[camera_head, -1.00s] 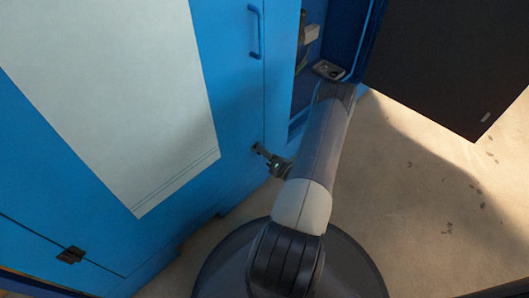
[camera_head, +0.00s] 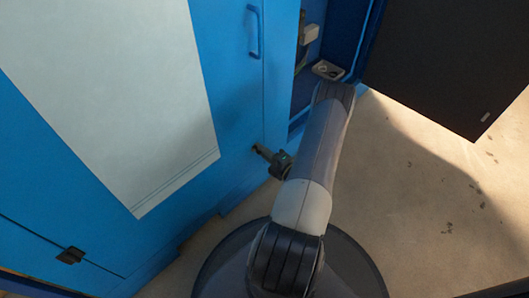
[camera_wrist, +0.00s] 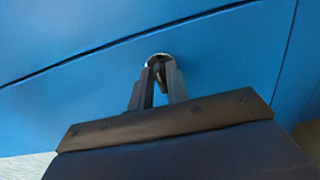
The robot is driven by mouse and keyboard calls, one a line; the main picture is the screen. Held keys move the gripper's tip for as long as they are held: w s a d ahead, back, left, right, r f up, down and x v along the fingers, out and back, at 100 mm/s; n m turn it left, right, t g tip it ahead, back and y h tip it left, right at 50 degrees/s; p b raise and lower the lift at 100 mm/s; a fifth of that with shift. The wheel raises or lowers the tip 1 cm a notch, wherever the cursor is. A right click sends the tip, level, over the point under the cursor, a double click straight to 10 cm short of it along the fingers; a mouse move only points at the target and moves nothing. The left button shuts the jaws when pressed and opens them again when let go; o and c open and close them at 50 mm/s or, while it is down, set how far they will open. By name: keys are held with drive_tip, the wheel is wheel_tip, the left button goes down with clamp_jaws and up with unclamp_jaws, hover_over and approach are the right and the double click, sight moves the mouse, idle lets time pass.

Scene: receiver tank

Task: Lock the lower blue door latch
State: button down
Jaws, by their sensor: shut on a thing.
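The lower blue door latch (camera_wrist: 158,62) is a small round metal piece on the blue door, close to the door seam, in the wrist view. My gripper (camera_wrist: 160,72) reaches up to it, with its two dark fingers closed on a small dark part of the latch. In the head view my gripper (camera_head: 259,149) touches the blue door (camera_head: 235,110) low near its right edge. The fingers hide much of the latch there, so I cannot tell its exact turn.
A blue handle (camera_head: 254,32) is higher on the door. A white panel (camera_head: 120,90) covers much of the blue face, with a dark latch (camera_head: 70,255) at lower left. An open bay lies right of the door, beside a dark panel (camera_head: 450,60). The floor (camera_head: 410,200) at right is clear.

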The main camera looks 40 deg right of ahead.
idle(0.4)
drive_tip(key=c, duration=1.5)
unclamp_jaws()
drive_tip(key=shift+c, duration=0.2)
drive_tip(key=shift+s, duration=0.15)
drive_tip(key=s+p, duration=0.3)
drive_tip(key=s, duration=0.7)
drive_tip(key=shift+s+d, duration=0.3)
drive_tip(key=shift+d, duration=0.1)
drive_tip(key=w+b, duration=0.3)
drive_tip(key=w, duration=0.8)
drive_tip(key=shift+a, duration=0.4)
drive_tip(key=shift+s, duration=0.2)
